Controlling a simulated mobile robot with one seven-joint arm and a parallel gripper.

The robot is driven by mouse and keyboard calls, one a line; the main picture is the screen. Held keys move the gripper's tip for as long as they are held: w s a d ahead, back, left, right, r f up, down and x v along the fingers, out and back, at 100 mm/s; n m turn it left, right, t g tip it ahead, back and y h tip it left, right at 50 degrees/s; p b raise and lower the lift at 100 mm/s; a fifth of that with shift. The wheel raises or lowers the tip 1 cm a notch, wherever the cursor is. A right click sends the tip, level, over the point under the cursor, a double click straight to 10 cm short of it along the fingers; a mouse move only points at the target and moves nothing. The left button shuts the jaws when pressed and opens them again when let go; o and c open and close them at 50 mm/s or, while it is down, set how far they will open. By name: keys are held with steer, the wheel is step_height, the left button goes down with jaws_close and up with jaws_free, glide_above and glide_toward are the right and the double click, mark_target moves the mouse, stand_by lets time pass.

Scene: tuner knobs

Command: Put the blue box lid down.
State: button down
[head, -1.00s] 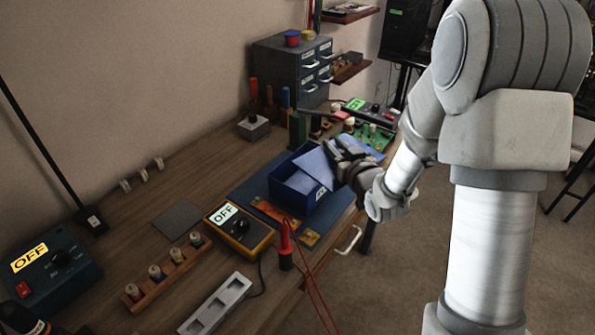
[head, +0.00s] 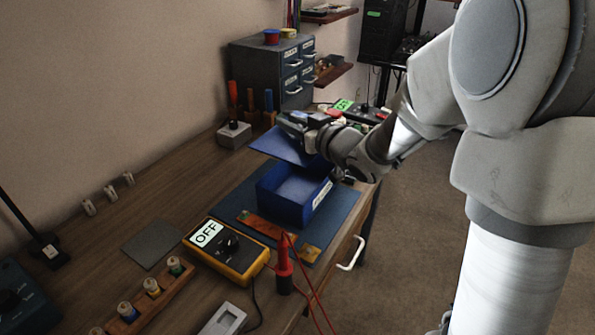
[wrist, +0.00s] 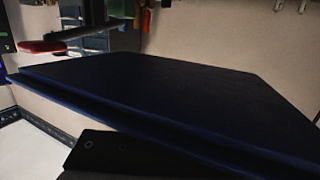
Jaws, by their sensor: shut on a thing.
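The blue box lid (head: 283,147) is a flat blue panel held behind and above the blue box in the head view. My gripper (head: 305,122) is shut on its right edge. In the wrist view the lid (wrist: 170,95) fills much of the picture as a dark blue sheet, with a dark gripper part (wrist: 120,155) below it. The blue box (head: 290,205) stands open on a blue mat (head: 335,228), its inside visible and its label facing right. The gap between lid and bench is hard to judge.
A yellow meter (head: 225,250) reading OFF and a red probe (head: 284,262) stand in front of the box. Bare wood shows left of the mat.

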step_height(320, 180, down, 9)
steer(key=b, duration=0.3)
steer(key=shift+f, duration=0.2)
steer(key=shift+f+b, duration=0.3)
steer(key=shift+b, duration=0.2)
steer(key=c, duration=0.7)
jaws_free()
steer(key=shift+r, duration=0.15)
steer(key=shift+p, duration=0.4)
